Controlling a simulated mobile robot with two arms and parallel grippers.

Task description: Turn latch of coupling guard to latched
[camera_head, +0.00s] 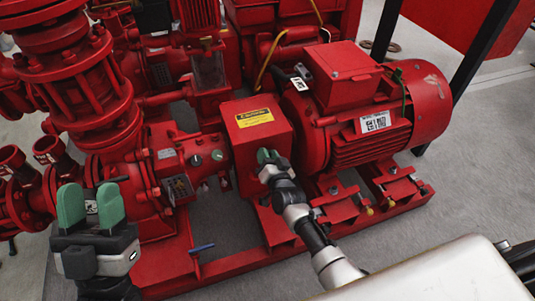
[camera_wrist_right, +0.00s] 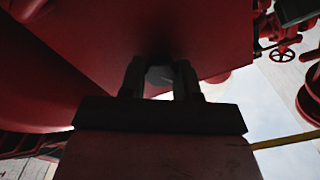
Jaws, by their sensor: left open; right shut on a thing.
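The coupling guard (camera_head: 243,150) is a red box with a yellow label on top, between the pump and the motor. My right gripper (camera_head: 268,157) reaches its front face near the motor side, green fingertips against it. In the right wrist view my right gripper's dark fingers (camera_wrist_right: 160,80) are shut on a small grey piece (camera_wrist_right: 160,74) at the red face, which I take to be the latch. The latch is hidden in the head view, and its turn angle cannot be told. My left gripper (camera_head: 91,206) is open and empty, fingers up, at the lower left.
The red motor (camera_head: 375,105) stands right of the guard, and the red pump (camera_head: 130,170) to its left. A blue-handled valve (camera_head: 201,248) is at the front of the red base frame (camera_head: 225,266). Grey floor (camera_head: 480,185) is open at right.

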